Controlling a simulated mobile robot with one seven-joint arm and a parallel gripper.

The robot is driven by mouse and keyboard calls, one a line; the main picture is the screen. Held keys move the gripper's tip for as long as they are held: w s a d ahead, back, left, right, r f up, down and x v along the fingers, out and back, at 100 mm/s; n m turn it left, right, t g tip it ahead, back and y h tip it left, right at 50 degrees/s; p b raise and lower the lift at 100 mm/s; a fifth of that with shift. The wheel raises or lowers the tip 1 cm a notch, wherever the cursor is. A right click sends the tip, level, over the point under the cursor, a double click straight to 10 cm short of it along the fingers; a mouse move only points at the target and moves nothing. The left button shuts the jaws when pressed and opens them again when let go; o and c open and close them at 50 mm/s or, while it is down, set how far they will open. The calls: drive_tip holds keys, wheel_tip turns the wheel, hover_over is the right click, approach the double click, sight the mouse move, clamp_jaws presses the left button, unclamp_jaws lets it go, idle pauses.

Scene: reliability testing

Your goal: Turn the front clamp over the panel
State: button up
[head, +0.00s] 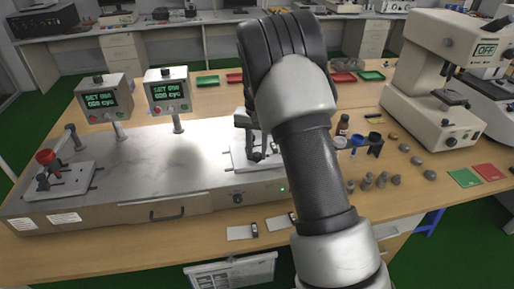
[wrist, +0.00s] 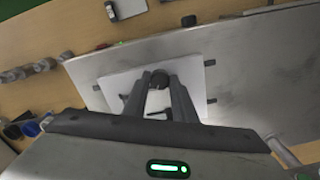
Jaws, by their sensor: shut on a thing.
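My gripper (wrist: 160,78) is over a clamp fixture on the metal test bench, its fingers closed around a dark round part of the clamp (wrist: 158,100). A white plate (wrist: 120,84) lies under the clamp. In the head view the clamp's dark base (head: 257,155) and the white plate (head: 238,158) show beside my arm, which hides the upper part and most of my gripper. A second clamp with a red knob (head: 45,157) stands on its own white plate at the bench's left end. I cannot tell the handle's exact angle.
Two display boxes (head: 104,97) (head: 168,90) stand on posts behind the bench (head: 150,165). To the right are several grey metal pieces (head: 382,180), small cups (head: 357,141) and a large white machine (head: 440,80). The bench top between the two clamps is clear.

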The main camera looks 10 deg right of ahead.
sight(257, 154)
drive_tip(key=m+p, duration=0.1)
drive_tip(key=m, duration=0.4)
drive_tip(key=shift+r+m+p, duration=0.15)
drive_tip(key=shift+m+p, duration=0.15)
drive_tip(key=shift+p, duration=0.05)
drive_tip(key=m+p, duration=0.1)
drive_tip(key=m, duration=0.4)
drive_tip(key=shift+m+p, duration=0.35)
drive_tip(key=shift+m, duration=0.05)
drive_tip(key=o, duration=1)
drive_tip(key=shift+o, duration=0.2)
wheel_tip(257, 154, up, 17)
drive_tip(key=shift+r, duration=0.1)
